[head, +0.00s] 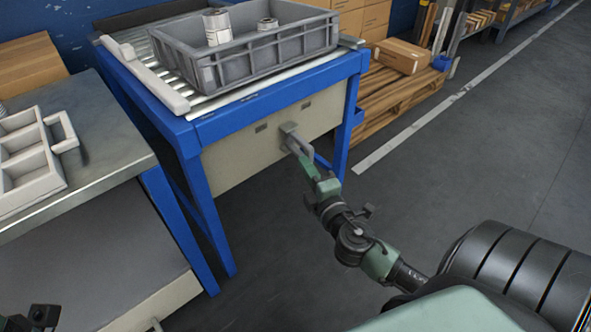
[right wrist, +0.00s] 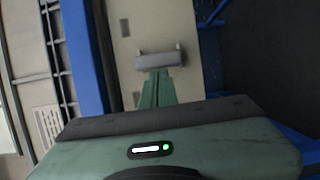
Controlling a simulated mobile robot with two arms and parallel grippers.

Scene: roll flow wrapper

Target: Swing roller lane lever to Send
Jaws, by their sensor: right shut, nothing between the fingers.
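The roller lane (head: 276,92) is a blue-framed table with metal rollers and a beige side panel (head: 247,146). The grey lever (head: 298,141) sits on that panel, near its right end, below two small dark label plates. My right gripper (head: 313,166) is at the lever, its green fingers shut with nothing between them. In the right wrist view the shut fingertips (right wrist: 157,76) are right at the grey lever bar (right wrist: 160,59); I cannot tell whether they touch it. At the bottom left of the head view a dark part of my left gripper (head: 42,317) shows; its fingers are not clear.
A grey crate (head: 285,44) with a white roll (head: 217,27) and a smaller part stands on the rollers. A metal table (head: 110,150) with a compartment tray (head: 22,190) is at left. A pallet with a carton (head: 402,56) stands behind.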

